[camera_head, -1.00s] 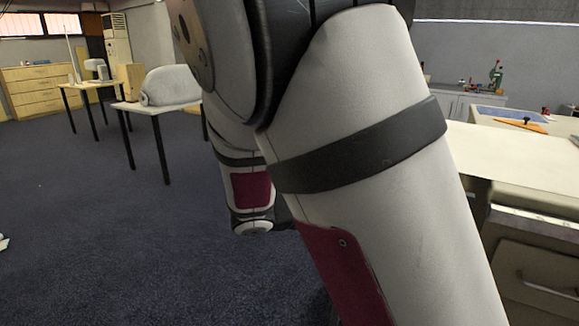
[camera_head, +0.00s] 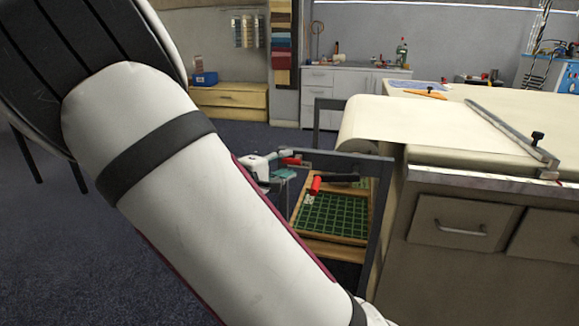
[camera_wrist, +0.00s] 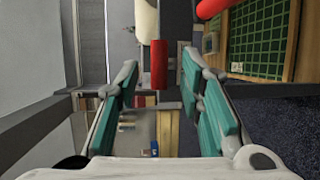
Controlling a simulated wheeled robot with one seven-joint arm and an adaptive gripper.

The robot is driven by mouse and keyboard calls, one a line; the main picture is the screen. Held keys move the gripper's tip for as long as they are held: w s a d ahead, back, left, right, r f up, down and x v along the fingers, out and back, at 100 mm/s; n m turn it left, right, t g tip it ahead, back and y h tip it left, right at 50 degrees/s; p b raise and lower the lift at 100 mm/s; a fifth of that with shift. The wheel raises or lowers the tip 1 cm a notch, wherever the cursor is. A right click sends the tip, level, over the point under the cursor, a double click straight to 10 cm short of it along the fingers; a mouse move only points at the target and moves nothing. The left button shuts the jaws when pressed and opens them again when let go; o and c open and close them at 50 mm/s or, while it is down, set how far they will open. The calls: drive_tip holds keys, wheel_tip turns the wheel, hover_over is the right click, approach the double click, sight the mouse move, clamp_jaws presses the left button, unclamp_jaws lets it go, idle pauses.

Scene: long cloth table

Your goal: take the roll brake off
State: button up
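My gripper (camera_head: 284,168) has teal finger pads and is open beside the dark frame at the table's near left end. In the wrist view my gripper (camera_wrist: 159,72) shows its two fingers spread apart, with a red handle (camera_wrist: 159,66) ahead in the gap and not visibly gripped. A second red handle (camera_wrist: 210,8) shows at the top edge. In the head view a red grip with a black bar (camera_head: 316,186) sits right of my gripper. A smaller red piece (camera_head: 291,160) lies close to the fingers. I cannot tell which red part is the roll brake.
A pale cloth roll (camera_head: 366,127) hangs at the end of the long table (camera_head: 450,122). A dark upright frame (camera_head: 381,225) stands before it. A green gridded board in a wooden frame (camera_head: 333,217) is lower down. Drawers (camera_head: 460,223) line the table front. Open carpet lies left.

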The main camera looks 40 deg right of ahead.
sight(289, 162)
drive_tip(key=shift+x, duration=1.55)
clamp_jaws()
